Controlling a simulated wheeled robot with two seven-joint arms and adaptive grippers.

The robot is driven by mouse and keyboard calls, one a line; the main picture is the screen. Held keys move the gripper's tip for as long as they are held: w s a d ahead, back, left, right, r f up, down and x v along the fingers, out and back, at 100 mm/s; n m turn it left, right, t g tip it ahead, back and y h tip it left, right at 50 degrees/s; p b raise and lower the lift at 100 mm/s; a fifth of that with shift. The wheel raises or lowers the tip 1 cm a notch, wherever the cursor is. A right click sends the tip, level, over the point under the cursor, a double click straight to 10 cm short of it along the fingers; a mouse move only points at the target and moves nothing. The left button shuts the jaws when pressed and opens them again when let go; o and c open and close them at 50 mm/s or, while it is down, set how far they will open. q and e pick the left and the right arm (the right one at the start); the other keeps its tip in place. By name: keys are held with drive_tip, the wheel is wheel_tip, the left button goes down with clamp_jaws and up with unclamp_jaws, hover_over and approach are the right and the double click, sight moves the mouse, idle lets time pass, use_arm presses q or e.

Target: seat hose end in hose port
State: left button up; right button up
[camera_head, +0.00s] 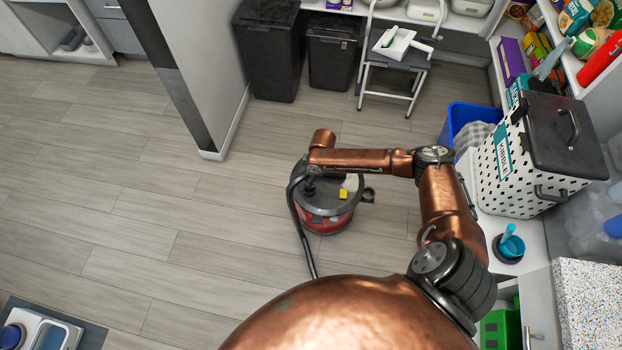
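A red and black canister vacuum (326,218) stands on the floor in the middle, with a yellow piece on its top. A black hose (297,222) arches from the left of the vacuum's top and runs down past its left side toward my body. My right arm reaches in from the right. Its dark gripper (311,173) points down over the left of the vacuum's top, right at the hose's upper end. The fingers are too small and dark to read. The hose port is not distinguishable, and I cannot tell whether the hose end is in it. My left gripper is out of view.
Grey plank floor is clear left of the vacuum. A wall end (216,110) and black bins (268,50) stand behind. A step stool (392,78) is at the back. A blue bin (460,118) and spotted kibble container (505,175) are at the right.

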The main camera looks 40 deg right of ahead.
use_arm(q)
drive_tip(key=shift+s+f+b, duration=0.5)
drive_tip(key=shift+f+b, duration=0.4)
drive_tip(key=shift+b, duration=0.05)
use_arm(e)
drive_tip(key=shift+f, duration=2.1)
drive_tip(key=o, duration=1.2)
drive_tip(key=shift+o, duration=0.2)
wheel_tip(320, 180, up, 12)
drive_tip(key=s+d, duration=0.1)
drive_tip(key=shift+s+d, duration=0.15)
drive_tip(key=shift+s+f, duration=0.1)
drive_tip(key=shift+f, duration=0.05)
